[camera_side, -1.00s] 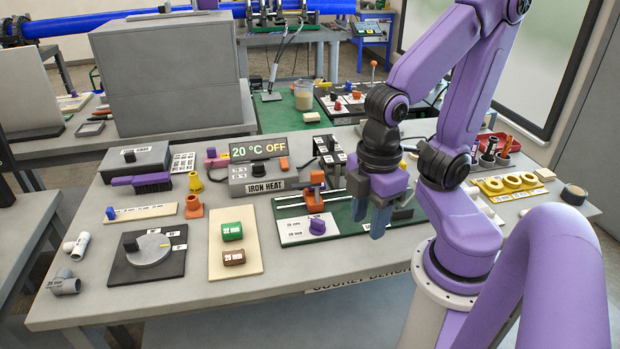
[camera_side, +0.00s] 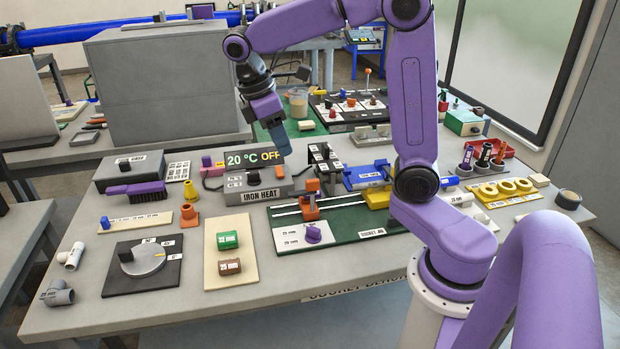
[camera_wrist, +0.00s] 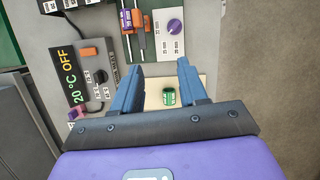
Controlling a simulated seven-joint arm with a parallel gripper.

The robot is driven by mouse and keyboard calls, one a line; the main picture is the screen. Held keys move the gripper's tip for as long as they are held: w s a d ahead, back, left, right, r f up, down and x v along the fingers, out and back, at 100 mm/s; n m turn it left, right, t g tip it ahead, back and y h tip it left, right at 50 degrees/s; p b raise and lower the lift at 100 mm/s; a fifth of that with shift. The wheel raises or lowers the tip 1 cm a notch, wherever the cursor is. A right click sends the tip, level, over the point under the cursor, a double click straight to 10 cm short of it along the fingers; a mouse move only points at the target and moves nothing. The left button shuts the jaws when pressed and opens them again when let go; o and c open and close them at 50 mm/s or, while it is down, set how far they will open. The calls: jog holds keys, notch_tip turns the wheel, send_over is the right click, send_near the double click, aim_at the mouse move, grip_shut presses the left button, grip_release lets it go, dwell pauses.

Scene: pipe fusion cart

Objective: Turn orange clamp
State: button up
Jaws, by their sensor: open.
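The orange clamp (camera_side: 310,207) stands on the rails of the green socket jig (camera_side: 345,231), behind the white plate with the purple knob (camera_side: 313,234). In the wrist view the orange clamp (camera_wrist: 137,20) shows at the top, beyond my fingertips. My gripper (camera_side: 283,147) hangs in the air by the iron heat box, left of and behind the clamp in the side view, apart from it. The wrist view shows my gripper (camera_wrist: 160,68) with two blue-grey fingers spread and nothing held between them.
The iron heat box (camera_side: 255,186) reads 20 °C OFF and has an orange piece (camera_wrist: 89,52) on it. A board with green (camera_side: 228,240) and brown (camera_side: 230,266) fittings lies in front. A blue-and-yellow tool (camera_side: 367,177) sits right of the clamp.

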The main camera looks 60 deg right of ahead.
jog(key=w+d+r+g, duration=0.1)
jog(key=w+d, duration=0.2)
jog(key=d, duration=0.1)
jog(key=m, duration=0.1)
send_near(311, 180)
jog(key=x, duration=0.9)
jog(key=shift+s+f, duration=0.1)
grip_shut()
